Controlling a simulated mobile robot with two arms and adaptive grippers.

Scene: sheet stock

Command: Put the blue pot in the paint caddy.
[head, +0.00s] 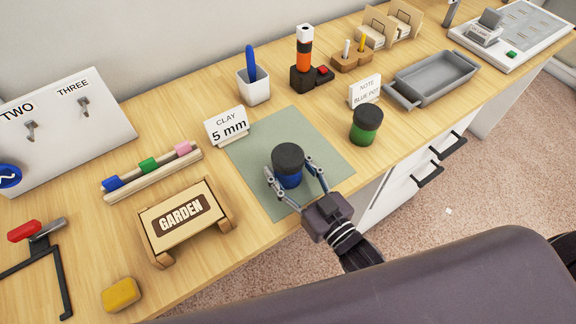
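The blue pot (291,181), with a dark lid, stands upright on the grey-green mat (245,150). My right gripper (290,167) reaches in from the lower right, with one finger on each side of the blue pot. Whether both fingers touch the pot is not clear. A grey tray with end handles (406,93), which looks like the paint caddy, is at the upper right and appears empty. My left gripper is not in view.
A green pot with a dark lid (364,131) stands at the mat's right edge, near a "NOTE BLUE POT" card (365,91), between blue pot and tray. A "CLAY 5 mm" card (228,126), white cup (254,88) and GARDEN sign (183,215) stand around the mat.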

